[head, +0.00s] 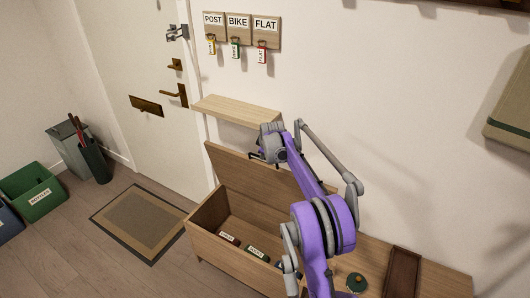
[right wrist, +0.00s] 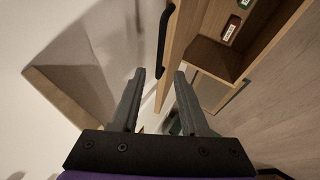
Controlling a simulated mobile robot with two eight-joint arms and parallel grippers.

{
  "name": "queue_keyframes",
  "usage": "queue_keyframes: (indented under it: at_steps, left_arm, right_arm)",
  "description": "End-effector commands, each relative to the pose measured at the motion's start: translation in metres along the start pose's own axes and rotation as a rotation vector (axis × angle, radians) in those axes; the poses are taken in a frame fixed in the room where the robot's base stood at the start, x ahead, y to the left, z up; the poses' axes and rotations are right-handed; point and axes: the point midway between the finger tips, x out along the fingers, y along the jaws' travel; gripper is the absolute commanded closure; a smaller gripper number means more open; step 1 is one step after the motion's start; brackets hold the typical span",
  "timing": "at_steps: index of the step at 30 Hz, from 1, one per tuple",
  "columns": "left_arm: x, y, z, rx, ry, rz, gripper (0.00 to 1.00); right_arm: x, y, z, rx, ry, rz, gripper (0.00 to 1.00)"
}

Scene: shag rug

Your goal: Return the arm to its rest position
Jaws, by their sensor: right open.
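My right arm (head: 325,220) rises from the bottom of the head view, bent at the elbow, and reaches left over the wooden chest bench. My right gripper (head: 258,157) is by the raised lid (head: 255,185), just below the small wall shelf, and is partly hidden by its own wrist. In the right wrist view the two fingers (right wrist: 160,72) are apart with nothing between them. A black bar handle (right wrist: 164,40) on a wooden panel shows just beyond the fingertips; I cannot tell whether they touch. My left gripper is not in view.
The open chest (head: 205,245) holds several labelled items. The wall shelf (head: 238,110) is bare; labelled keys (head: 236,50) hang above. A brown tray (head: 403,272) and a green round object (head: 356,282) are on the bench at right. A doormat (head: 142,222) lies at left.

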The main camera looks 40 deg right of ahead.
Motion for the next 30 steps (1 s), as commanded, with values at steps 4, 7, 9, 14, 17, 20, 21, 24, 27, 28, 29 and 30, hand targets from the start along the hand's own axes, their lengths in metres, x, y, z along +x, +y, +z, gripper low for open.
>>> queue_keyframes:
  at_steps: [4,7,9,14,17,20,21,24,27,28,29,30]
  left_arm:
    - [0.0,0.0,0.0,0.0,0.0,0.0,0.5]
    - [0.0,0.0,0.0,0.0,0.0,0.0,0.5]
    - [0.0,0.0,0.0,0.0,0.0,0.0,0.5]
    - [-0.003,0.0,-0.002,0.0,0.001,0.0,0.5]
    - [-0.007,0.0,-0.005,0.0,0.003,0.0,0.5]
    - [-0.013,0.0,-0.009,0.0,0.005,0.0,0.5]
    - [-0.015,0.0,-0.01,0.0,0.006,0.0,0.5]
    - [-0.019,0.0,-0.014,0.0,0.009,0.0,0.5]
    - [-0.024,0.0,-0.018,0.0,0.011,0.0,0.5]
    - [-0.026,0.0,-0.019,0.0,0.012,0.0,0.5]
    - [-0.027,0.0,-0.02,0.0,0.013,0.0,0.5]
    - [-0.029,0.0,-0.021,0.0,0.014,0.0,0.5]
  right_arm:
    - [0.0,0.0,0.0,0.0,0.0,0.0,0.55]
    - [0.0,0.0,0.0,0.0,0.0,0.0,0.55]
    - [0.0,0.0,0.0,0.0,0.0,0.0,0.55]
    - [-0.024,-0.015,-0.013,0.023,0.007,-0.016,0.55]
    - [-0.06,-0.039,-0.028,0.063,0.017,-0.041,0.55]
    - [-0.105,-0.075,-0.04,0.119,0.024,-0.075,0.55]
    - [-0.124,-0.09,-0.043,0.142,0.027,-0.088,0.55]
    - [-0.167,-0.129,-0.044,0.2,0.029,-0.122,0.55]
    - [-0.208,-0.169,-0.038,0.257,0.029,-0.155,0.55]
    - [-0.22,-0.181,-0.034,0.273,0.029,-0.164,0.55]
    - [-0.231,-0.193,-0.03,0.289,0.027,-0.174,0.55]
    - [-0.245,-0.21,-0.024,0.312,0.025,-0.187,0.55]
